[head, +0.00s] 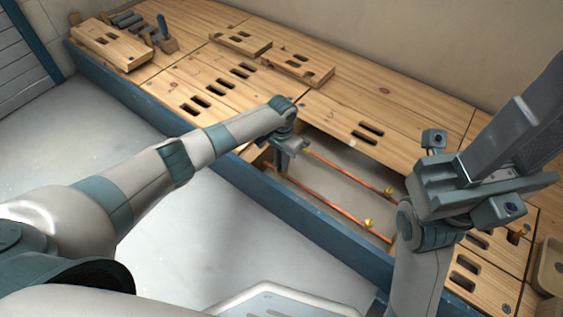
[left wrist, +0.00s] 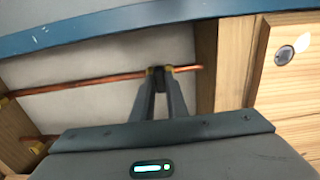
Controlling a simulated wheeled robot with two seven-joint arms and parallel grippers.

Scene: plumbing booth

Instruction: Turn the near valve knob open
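Two copper pipes run through an opening in the wooden bench, a near pipe (head: 330,201) and a far pipe (head: 345,171). Both carry yellow fittings. My left gripper (head: 283,168) reaches down at the left end of the near pipe. My right gripper (head: 530,120) is raised at the right, away from the pipes.
The bench's blue front edge (head: 318,225) runs close below the left arm. Slotted wooden boards (head: 365,118) border the opening. Loose wooden blocks (head: 110,46) and tools lie at the far left of the bench. A wooden tray (head: 549,268) is at the right edge.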

